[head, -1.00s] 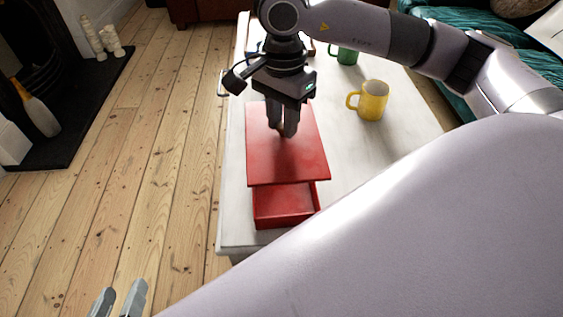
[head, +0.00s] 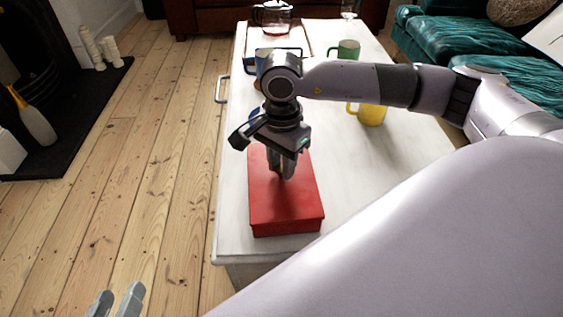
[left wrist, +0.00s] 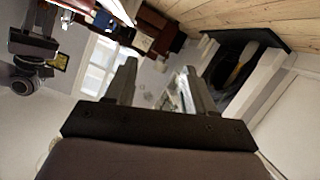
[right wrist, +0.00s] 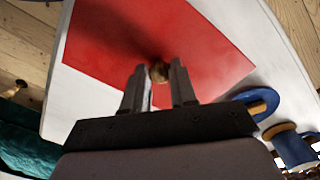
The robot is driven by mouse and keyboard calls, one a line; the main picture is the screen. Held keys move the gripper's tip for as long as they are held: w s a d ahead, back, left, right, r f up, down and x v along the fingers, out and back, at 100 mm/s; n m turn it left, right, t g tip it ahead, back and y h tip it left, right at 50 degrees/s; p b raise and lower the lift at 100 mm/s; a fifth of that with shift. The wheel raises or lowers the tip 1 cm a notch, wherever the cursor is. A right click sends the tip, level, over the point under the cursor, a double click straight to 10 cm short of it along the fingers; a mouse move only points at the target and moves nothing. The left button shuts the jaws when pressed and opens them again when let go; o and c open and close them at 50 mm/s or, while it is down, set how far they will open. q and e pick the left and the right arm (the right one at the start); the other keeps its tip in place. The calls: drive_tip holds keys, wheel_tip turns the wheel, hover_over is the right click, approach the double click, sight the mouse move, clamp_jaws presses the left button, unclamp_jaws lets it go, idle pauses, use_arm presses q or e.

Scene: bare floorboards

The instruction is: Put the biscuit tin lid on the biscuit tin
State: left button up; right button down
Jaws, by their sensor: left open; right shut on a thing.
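The biscuit tin lid (head: 283,202) is a flat red plate with a small brown knob (right wrist: 158,72). It lies over the red biscuit tin (head: 288,228), with its edges close to in line with the tin's walls. The tin's inside is hidden and only its near wall shows below the lid. My right gripper (head: 283,174) is above the lid, pointing down and shut on its knob. In the right wrist view the lid fills much of the picture beyond the fingers. My left gripper (head: 117,302) is open and empty, low at the left over the floor, away from the table.
The tin stands near the close end of a white table (head: 345,185). A yellow mug (head: 372,114) and a green mug (head: 346,49) stand farther back. Blue items (right wrist: 256,104) lie near the lid. A glass jug (head: 274,17) is at the far end.

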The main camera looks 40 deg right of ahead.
drive_tip(key=shift+f, duration=0.1)
drive_tip(key=c, duration=0.9)
unclamp_jaws()
use_arm(q)
drive_tip(key=shift+s+a+f, duration=0.1)
drive_tip(key=shift+s+a, duration=0.05)
use_arm(e)
drive_tip(key=shift+r, duration=0.25)
wheel_tip(320, 180, up, 3)
drive_tip(key=shift+p, duration=0.7)
use_arm(q)
drive_tip(key=a+p, duration=0.1)
drive_tip(key=y+p, duration=0.1)
drive_tip(key=shift+s+a+r+y+p, duration=0.1)
drive_tip(key=shift+a+r+y+p, duration=0.2)
drive_tip(key=shift+a+r, duration=0.1)
use_arm(e)
wheel_tip(320, 180, up, 9)
use_arm(q)
drive_tip(key=shift+f, duration=0.1)
use_arm(e)
drive_tip(key=shift+f, duration=0.15)
